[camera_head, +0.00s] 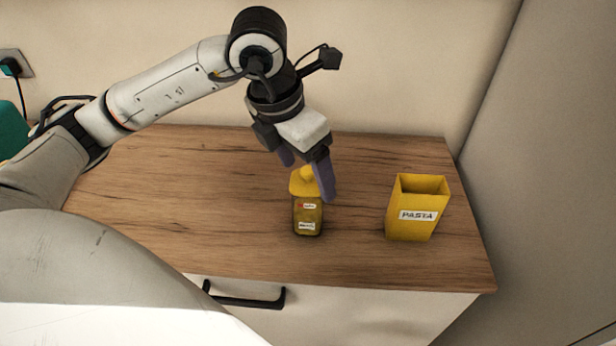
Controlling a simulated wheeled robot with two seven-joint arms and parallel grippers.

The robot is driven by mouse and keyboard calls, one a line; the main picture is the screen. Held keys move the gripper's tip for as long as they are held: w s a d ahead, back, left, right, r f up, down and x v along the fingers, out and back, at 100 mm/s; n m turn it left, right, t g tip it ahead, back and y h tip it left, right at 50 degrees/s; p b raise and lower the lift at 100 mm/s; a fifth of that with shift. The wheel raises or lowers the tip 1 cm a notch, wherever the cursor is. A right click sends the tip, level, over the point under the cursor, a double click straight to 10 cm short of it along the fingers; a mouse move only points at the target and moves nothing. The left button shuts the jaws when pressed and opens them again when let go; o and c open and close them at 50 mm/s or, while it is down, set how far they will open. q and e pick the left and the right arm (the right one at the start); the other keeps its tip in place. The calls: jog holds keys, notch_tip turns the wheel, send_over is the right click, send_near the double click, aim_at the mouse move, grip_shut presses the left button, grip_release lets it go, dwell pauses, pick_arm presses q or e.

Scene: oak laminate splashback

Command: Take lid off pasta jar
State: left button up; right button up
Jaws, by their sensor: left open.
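The yellow pasta jar (412,220), a tapered box with a "PASTA" label, stands upright on the right of the wooden top. Its top is open, with no lid on it. A small square jar (307,219) with olive-brown contents and two labels stands left of it. A yellow lid (302,187) with a rounded knob sits on top of this small jar. My left gripper (308,180) is open, pointing down, with its purple fingers on either side of the knob. Whether they touch it cannot be told. My right gripper is not in view.
The wooden countertop (190,200) is clear to the left and between the two jars. Its front edge has a white drawer with a black handle (245,296) below. A grey panel (550,160) rises beyond the right edge. A wall socket (14,64) is at far left.

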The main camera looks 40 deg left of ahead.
pick_arm(q)
jog(key=c, duration=1)
jog(key=shift+c, duration=0.2)
jog(key=shift+r, duration=0.15)
